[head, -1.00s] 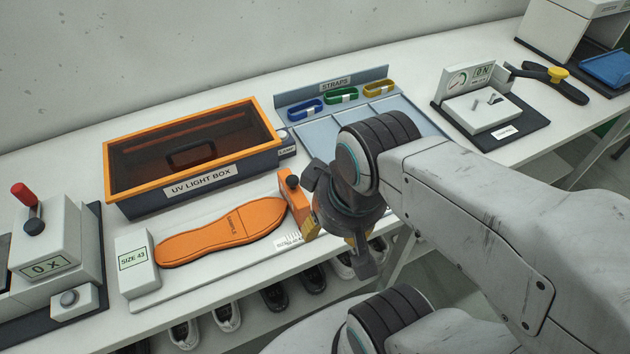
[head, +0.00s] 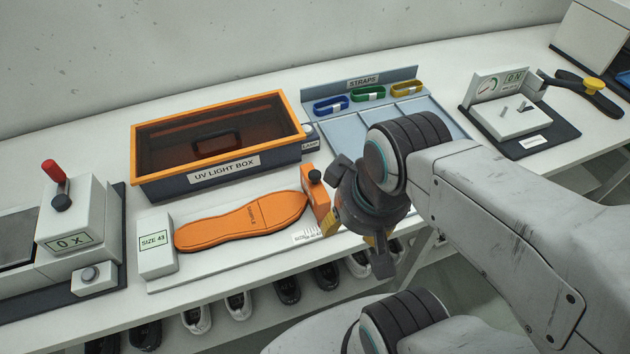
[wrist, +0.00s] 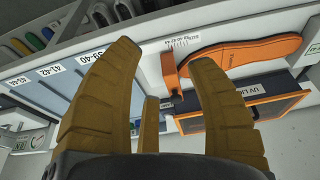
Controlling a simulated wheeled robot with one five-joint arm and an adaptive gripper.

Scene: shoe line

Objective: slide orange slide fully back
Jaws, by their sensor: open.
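The orange slide (head: 317,192), with a dark knob (head: 315,176), stands at the right end of the white sizing gauge (head: 240,268). An orange sample sole (head: 240,226) lies on the gauge between the slide and the white SIZE 43 block (head: 156,246). The slide is close to the sole's right end; I cannot tell whether they touch. My gripper (head: 353,232) is just right of the slide. In the wrist view my gripper (wrist: 165,58) is open, with the slide (wrist: 170,78) seen between its fingers. Part of the slide is hidden there.
A UV light box (head: 215,180) stands behind the gauge. A strap tray (head: 360,125) is behind my wrist. A device reading 0 X (head: 75,225) stands left, and a gauge tester (head: 515,115) right. Shoes (head: 238,303) sit on the shelf below the bench's front edge.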

